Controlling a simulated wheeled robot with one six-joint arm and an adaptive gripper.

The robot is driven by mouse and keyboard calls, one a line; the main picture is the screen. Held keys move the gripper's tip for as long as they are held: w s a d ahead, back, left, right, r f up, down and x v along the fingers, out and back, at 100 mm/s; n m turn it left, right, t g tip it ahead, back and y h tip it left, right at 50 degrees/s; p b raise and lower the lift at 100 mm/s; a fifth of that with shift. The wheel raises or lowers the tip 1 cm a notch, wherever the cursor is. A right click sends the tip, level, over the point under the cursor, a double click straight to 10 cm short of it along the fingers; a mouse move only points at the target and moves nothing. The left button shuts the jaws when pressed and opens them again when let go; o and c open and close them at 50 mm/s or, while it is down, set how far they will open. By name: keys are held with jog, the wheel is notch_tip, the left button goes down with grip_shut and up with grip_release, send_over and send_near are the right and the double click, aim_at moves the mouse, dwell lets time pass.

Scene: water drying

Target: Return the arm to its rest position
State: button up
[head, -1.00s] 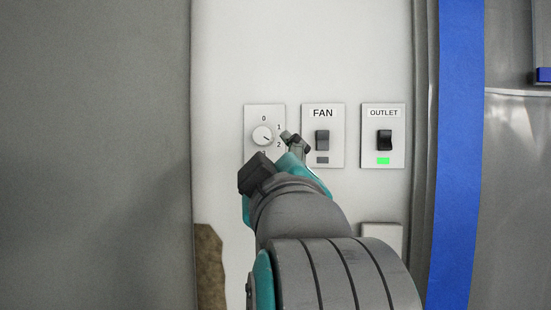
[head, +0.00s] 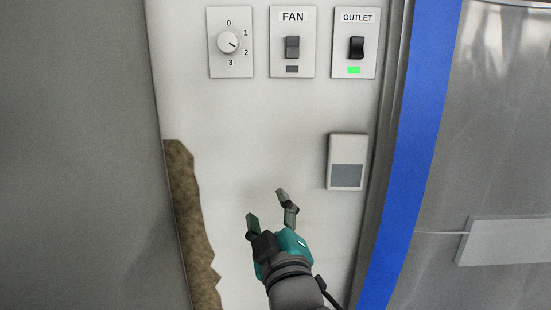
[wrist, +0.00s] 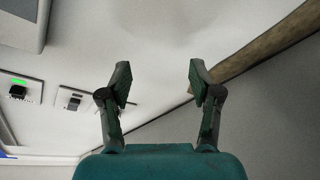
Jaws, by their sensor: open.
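My gripper (head: 267,206) is open and empty in the head view, in front of the white wall panel and below the switches. In the wrist view its two fingers (wrist: 160,78) stand apart with nothing between them. The dial (head: 228,42), marked 0 to 3, points between 1 and 2 or near 2. The fan switch (head: 292,47) has a dark indicator below it. The outlet switch (head: 357,47) has a lit green indicator. The outlet and fan switches also show at the left of the wrist view.
A white box with a grey face (head: 347,162) is on the panel to the right of my gripper. A brown ragged patch (head: 185,205) runs down the panel's left edge. A blue strip (head: 425,120) runs down the right side. The panel between the switches and my gripper is clear.

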jog(key=s+d+f+m+g+h, duration=0.1)
jog(key=s+d+f, duration=0.35)
jog(key=f, duration=0.55)
jog(key=s+d+f+m+g, duration=0.15)
jog(key=s+d+f, duration=0.35)
jog(key=f, duration=0.6)
jog(key=s+d+f+m+h, duration=0.1)
jog(key=s+d+f+m, duration=0.15)
jog(key=s+f, duration=0.55)
jog(key=s+d+f+m, duration=0.2)
jog(key=s, duration=0.6)
jog(key=s+d+f+m+g+h, duration=0.1)
jog(key=s+d+f+m, duration=0.1)
jog(key=s, duration=0.7)
jog(key=s+d+f+m+g+h, duration=0.1)
jog(key=s+d+f+m, duration=0.1)
jog(key=s, duration=0.7)
notch_tip(320, 180, down, 2)
jog(key=shift+d+f, duration=0.1)
jog(key=shift+d, duration=0.75)
jog(key=shift+s, duration=0.1)
